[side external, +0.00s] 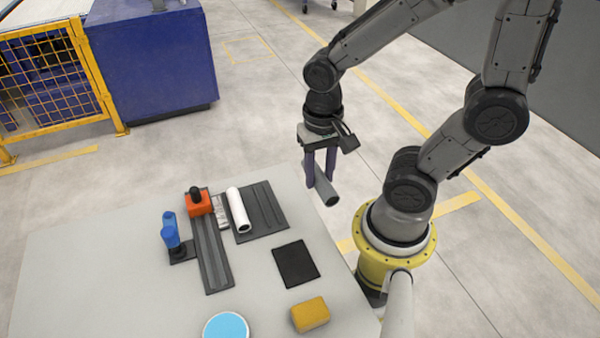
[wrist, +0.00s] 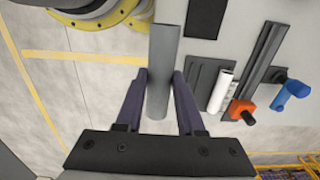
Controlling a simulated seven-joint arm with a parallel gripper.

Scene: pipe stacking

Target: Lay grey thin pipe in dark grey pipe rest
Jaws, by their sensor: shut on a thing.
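My gripper (side external: 319,180) is shut on the grey thin pipe (side external: 326,192), holding it in the air beyond the table's far right edge. In the wrist view the grey pipe (wrist: 165,50) runs between the two fingers (wrist: 160,80) and sticks out past them. The dark grey pipe rest (side external: 268,207) is a flat plate with raised ridges on the table, left of and below my gripper. A white pipe (side external: 238,210) lies along its left side. The rest also shows in the wrist view (wrist: 203,82), at right, apart from the held pipe.
A long dark rail (side external: 212,258) with an orange block (side external: 198,203) at its end lies left of the rest. A blue upright part (side external: 170,231), a black pad (side external: 296,264), a yellow block (side external: 310,315) and a light blue disc (side external: 226,326) stand around. The table's left side is clear.

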